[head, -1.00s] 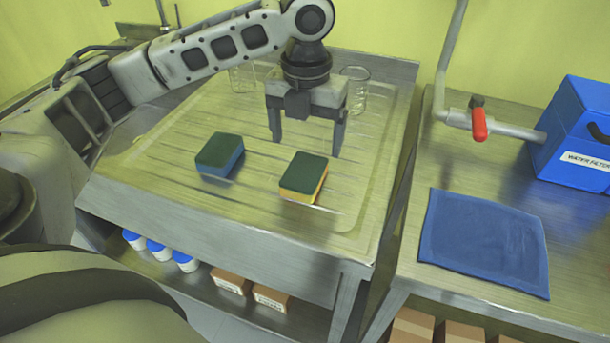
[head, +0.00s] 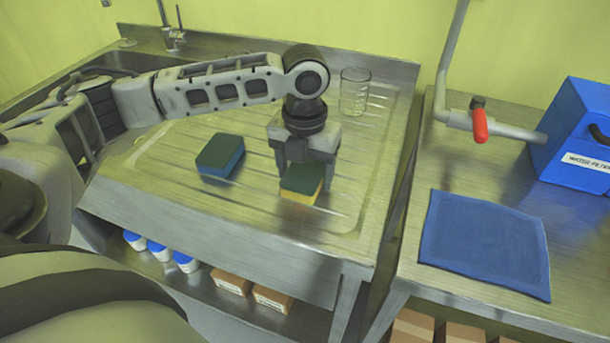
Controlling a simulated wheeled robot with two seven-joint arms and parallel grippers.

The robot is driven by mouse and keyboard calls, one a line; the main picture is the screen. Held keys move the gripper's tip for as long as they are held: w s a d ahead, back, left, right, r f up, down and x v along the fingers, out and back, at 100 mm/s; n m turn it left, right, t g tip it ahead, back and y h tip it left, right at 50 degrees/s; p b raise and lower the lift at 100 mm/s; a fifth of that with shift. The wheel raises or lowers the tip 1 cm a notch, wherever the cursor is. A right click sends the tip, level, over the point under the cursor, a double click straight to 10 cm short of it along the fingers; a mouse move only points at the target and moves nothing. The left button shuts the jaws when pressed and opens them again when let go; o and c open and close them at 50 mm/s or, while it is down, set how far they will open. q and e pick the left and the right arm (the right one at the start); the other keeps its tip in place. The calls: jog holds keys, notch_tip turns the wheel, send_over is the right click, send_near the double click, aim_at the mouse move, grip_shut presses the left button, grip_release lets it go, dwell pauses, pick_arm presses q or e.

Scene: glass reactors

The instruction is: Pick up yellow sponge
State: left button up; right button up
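The yellow sponge (head: 301,183), with a dark green top and yellow underside, lies on the ribbed steel drainboard (head: 255,215). My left gripper (head: 306,180) points down over it, with its fingers low on the sponge's left and right sides. The fingers stand apart, and the gripper partly hides the far end of the sponge. I cannot tell whether the fingers touch it. A blue sponge (head: 221,156) with a dark green top lies to the left, clear of the gripper. My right gripper is not in view.
A glass beaker (head: 355,92) stands behind the gripper at the back of the drainboard. To the right, another steel table holds a blue cloth (head: 484,243), a pipe with a red valve handle (head: 479,124) and a blue water filter box (head: 577,135). Boxes and white containers sit on the lower shelf.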

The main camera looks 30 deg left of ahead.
aim_at(305, 172)
pick_arm(q)
jog(key=c, duration=0.6)
jog(key=shift+r, duration=0.55)
notch_tip(305, 172, up, 3)
jog(key=shift+s+d+f, duration=0.1)
jog(key=shift+f, duration=0.1)
jog(key=s+d+r, duration=0.2)
jog(key=s+r, duration=0.1)
jog(key=s, duration=0.1)
jog(key=s+d+r, duration=0.2)
jog(key=s+r, duration=0.1)
jog(key=s, duration=0.1)
jog(key=s+d+r, duration=0.2)
jog(key=s+r, duration=0.1)
jog(key=s, duration=0.1)
jog(key=shift+s+d+r+p, duration=0.1)
jog(key=shift+d+r+p, duration=0.1)
jog(key=shift+p, duration=0.15)
jog(key=shift+o, duration=0.6)
